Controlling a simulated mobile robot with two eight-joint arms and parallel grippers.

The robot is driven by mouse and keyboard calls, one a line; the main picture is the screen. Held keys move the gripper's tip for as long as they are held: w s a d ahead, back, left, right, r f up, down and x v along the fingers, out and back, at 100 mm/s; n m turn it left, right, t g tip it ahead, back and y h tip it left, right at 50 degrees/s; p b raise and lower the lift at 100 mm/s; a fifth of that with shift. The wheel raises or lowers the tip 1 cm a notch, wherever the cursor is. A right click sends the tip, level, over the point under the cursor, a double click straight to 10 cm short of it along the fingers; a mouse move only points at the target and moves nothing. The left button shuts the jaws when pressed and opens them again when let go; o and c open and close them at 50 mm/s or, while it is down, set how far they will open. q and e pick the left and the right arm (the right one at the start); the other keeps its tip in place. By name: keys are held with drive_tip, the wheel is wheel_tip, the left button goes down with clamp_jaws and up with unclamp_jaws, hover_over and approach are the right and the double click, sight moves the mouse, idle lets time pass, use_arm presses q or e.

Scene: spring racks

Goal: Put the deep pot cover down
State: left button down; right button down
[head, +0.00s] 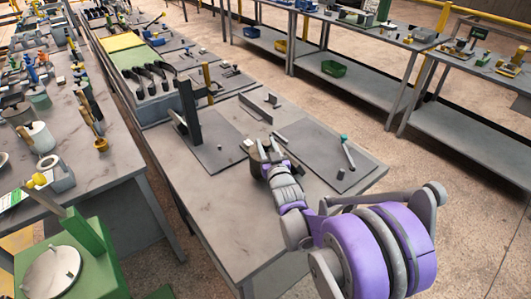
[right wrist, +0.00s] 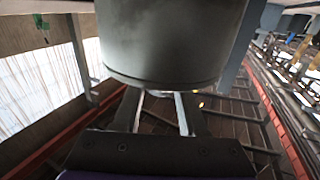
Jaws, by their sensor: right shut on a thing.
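My right gripper (head: 264,152) reaches over the near bench, above its grey surface. In the right wrist view its two fingers (right wrist: 160,112) run up to a large dark grey, smooth, round-walled piece, which I take to be the deep pot cover (right wrist: 172,45). The fingers are shut on it, and its top runs out of the frame. In the head view only a small dark part shows at the fingertips, so I cannot tell whether it touches the bench. My left gripper is not in view.
The bench (head: 225,220) has a dark plate with an upright post (head: 190,112), and a second plate with a teal-ended tool (head: 347,150). A small pale block (head: 248,143) lies close to the gripper. The bench's near left part is bare. A crowded table (head: 120,165) stands at left.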

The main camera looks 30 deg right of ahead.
sight(266, 151)
drive_tip(key=shift+w+f, duration=0.1)
drive_tip(key=shift+f, duration=1.5)
drive_tip(key=shift+f+b, duration=0.15)
drive_tip(key=shift+b, duration=0.15)
drive_tip(key=shift+c, duration=2.3)
unclamp_jaws()
